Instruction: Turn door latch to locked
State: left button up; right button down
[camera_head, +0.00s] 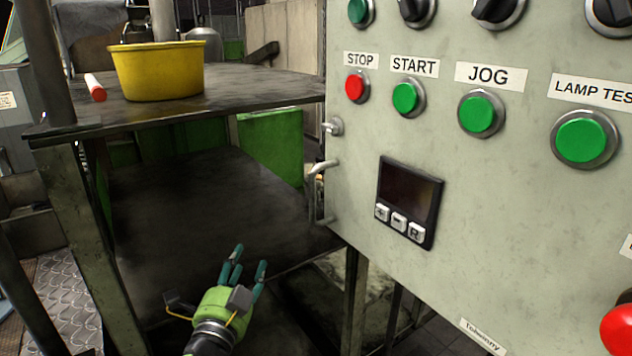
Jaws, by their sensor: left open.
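A grey-green control cabinet (480,260) fills the right side of the head view. On its left edge are a small metal knob-like latch (333,127) and, below it, a bent metal handle (318,188). I cannot tell which of these is the door latch, or whether it is locked. My left gripper (248,259) is open and empty at the bottom centre, with its teal fingers pointing up. It is below and left of the handle, apart from it. My right gripper is not in view.
The cabinet carries a red STOP button (355,87), green buttons (406,98), a small display (409,194) and a large red button (617,330). Open space lies between gripper and handle.

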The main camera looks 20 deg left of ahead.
pick_arm(q)
jog(key=d+r+m+t+h, duration=0.25)
jog(key=r+m, duration=0.25)
jog(key=r, duration=0.3)
jog(key=d+r+m+t+h, duration=0.1)
jog(key=r+m+t+h, duration=0.3)
jog(key=r, duration=0.4)
jog(key=n+g+h, duration=0.8)
jog(key=n+g, duration=0.3)
jog(key=n, duration=2)
send_near(326, 129)
jog(key=x, duration=0.2)
jog(key=p+x, duration=0.4)
jog(key=x, duration=0.2)
jog(key=shift+w+r, duration=0.1)
jog(key=shift+r, duration=0.05)
jog(key=shift+w+d, duration=0.2)
jog(key=shift+d, duration=0.05)
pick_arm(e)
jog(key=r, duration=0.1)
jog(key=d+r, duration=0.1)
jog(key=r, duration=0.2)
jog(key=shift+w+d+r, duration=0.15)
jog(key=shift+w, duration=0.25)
